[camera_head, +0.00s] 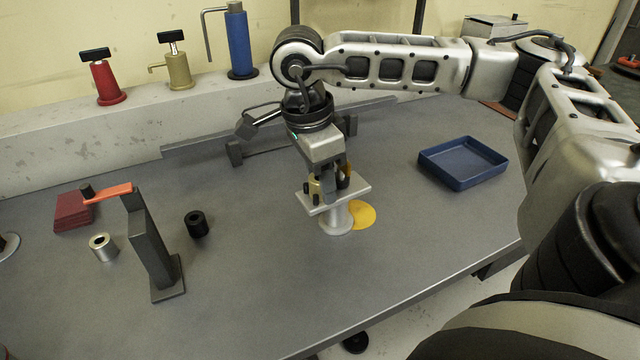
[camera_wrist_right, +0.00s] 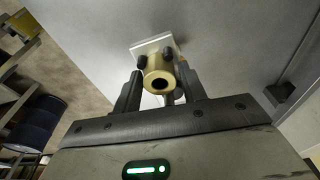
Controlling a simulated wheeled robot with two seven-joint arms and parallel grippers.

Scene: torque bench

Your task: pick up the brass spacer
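The brass spacer (camera_head: 315,187), a short gold cylinder with a hole, sits on the square white top of a pedestal stand (camera_head: 337,213). In the right wrist view the spacer (camera_wrist_right: 158,74) appears between the two dark fingers, with its dark hole facing the camera. My right gripper (camera_head: 331,184) points down over the stand's top. Its fingers (camera_wrist_right: 160,86) are open, one on each side of the spacer, with gaps visible. The fingers partly hide the spacer in the head view. My left gripper is not in view.
A yellow disc (camera_head: 363,215) lies beside the stand's foot. A blue tray (camera_head: 462,163) is to the right. The front middle is clear.

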